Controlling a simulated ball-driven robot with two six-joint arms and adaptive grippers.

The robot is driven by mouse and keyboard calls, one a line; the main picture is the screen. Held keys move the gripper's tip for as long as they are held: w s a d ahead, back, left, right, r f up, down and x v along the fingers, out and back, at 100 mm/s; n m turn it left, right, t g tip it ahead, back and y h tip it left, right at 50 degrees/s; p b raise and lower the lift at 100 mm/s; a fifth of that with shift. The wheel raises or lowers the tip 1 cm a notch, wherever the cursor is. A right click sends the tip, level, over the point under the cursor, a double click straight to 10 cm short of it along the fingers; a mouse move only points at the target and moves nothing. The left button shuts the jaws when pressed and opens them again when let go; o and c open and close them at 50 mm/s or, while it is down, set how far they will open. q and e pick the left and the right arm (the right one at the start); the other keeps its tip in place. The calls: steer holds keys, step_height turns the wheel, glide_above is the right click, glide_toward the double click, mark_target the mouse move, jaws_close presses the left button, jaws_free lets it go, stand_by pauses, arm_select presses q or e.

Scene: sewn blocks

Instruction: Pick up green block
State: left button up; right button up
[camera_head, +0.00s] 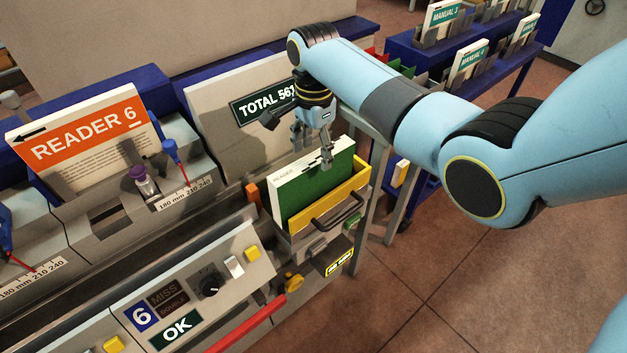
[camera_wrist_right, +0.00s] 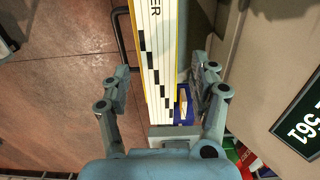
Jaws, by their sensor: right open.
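The green block (camera_head: 325,190), a book block with a green cover and a pale, printed spine edge, stands upright in a yellow-sided holder (camera_head: 359,183) at the end of the machine. My right gripper (camera_head: 313,148) is open just above the block's top edge, pointing down. In the right wrist view the block's pale edge with stepped black marks (camera_wrist_right: 158,60) runs between the two spread fingers (camera_wrist_right: 164,80), with gaps on both sides. I cannot tell how far below the fingertips it sits. My left gripper is out of view.
A grey panel with a "TOTAL" display (camera_head: 265,104) stands close behind the gripper. A black handle (camera_head: 336,212) sits on the holder's front. A READER 6 book (camera_head: 85,140) leans at left. Blue racks with manuals (camera_head: 465,62) stand behind my arm. Floor is open at right.

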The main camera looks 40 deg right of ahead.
mark_target(314, 182)
steer(key=shift+a+f, duration=0.1)
steer(key=shift+f, duration=1.35)
steer(key=shift+s, duration=0.1)
jaws_close()
steer(key=shift+r, duration=0.1)
